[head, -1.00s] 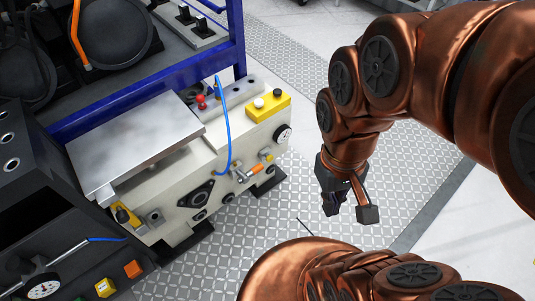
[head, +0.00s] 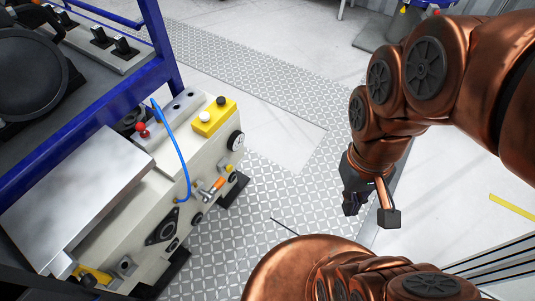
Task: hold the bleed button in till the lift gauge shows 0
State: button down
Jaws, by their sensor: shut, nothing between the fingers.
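A cream-coloured unit stands at the left in the head view. On its top sits a yellow box (head: 214,118) with a white button (head: 204,117) and a black button (head: 220,101). A red knob (head: 142,130) stands near a blue hose. I cannot tell which of these is the bleed button. A round white gauge (head: 236,142) is on the unit's end, seen edge-on; its reading cannot be made out. My gripper (head: 370,212) hangs over the floor, right of the unit and well apart from it. It is shut and holds nothing.
The blue hose (head: 176,150) arches over the unit's side. An orange-handled valve (head: 217,185) sticks out below the gauge. A blue frame (head: 160,50) rises behind. Patterned floor (head: 270,190) is clear between the unit and my arm.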

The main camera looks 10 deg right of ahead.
aim_at(228, 168)
jog(key=z, duration=1.4)
jog(key=k, duration=0.35)
jog(key=u, duration=3.1)
